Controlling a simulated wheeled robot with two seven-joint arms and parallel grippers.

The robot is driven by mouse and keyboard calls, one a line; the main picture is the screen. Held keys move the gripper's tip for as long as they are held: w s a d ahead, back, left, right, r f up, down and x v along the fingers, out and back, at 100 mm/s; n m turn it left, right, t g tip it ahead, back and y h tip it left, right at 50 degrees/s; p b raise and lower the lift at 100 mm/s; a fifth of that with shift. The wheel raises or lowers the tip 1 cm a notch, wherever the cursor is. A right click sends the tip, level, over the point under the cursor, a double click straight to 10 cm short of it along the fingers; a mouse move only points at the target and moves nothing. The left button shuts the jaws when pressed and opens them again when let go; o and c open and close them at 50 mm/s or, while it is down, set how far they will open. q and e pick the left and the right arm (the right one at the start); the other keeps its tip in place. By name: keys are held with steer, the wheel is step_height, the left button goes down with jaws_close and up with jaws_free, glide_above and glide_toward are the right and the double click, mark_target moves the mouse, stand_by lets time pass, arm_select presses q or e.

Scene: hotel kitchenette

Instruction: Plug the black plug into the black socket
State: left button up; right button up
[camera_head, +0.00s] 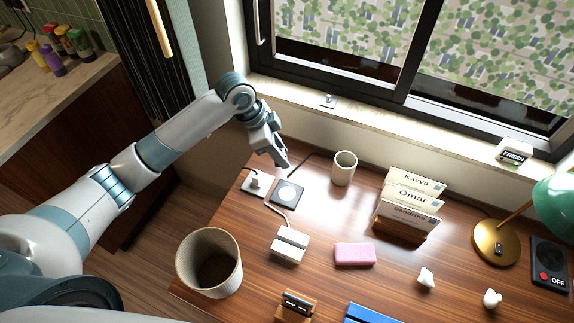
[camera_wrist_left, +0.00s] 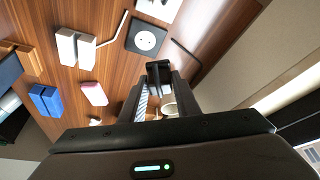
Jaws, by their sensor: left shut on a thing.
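My left gripper (camera_head: 281,160) is at the back left of the wooden desk, pointing down. In the left wrist view its fingers (camera_wrist_left: 160,85) are shut on the black plug (camera_wrist_left: 158,70). In the head view the plug is hard to make out behind the fingers. The black socket (camera_head: 288,194), a black square frame with a white round face, lies on the desk just in front of the gripper. It also shows in the left wrist view (camera_wrist_left: 146,39), apart from the plug. My right gripper is not in view.
A white outlet plate (camera_head: 250,189) with a white plug sits left of the black socket. A cup (camera_head: 344,168) stands to the right. White blocks (camera_head: 290,240), a pink block (camera_head: 355,254), a card holder (camera_head: 400,229), a bin (camera_head: 209,264) and a lamp (camera_head: 497,244) are around.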

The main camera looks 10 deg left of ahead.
arm_select(q)
step_height(320, 180, down, 6)
steer(key=s+d+m+g+p, duration=0.2)
steer(key=m+p, duration=0.2)
steer(key=m, duration=0.2)
steer(key=shift+d+r, duration=0.15)
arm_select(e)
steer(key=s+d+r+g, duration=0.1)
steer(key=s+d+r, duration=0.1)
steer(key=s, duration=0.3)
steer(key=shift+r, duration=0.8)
arm_select(q)
steer(key=shift+s, duration=0.1)
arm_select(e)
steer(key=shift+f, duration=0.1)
arm_select(q)
steer(key=shift+f+b, duration=2.6)
steer(key=shift+f, duration=0.25)
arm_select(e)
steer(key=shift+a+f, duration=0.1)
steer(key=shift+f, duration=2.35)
arm_select(q)
steer(key=shift+p, duration=0.6)
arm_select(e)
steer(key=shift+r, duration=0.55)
arm_select(q)
steer(key=shift+f+b, duration=0.4)
steer(key=shift+f, duration=0.25)
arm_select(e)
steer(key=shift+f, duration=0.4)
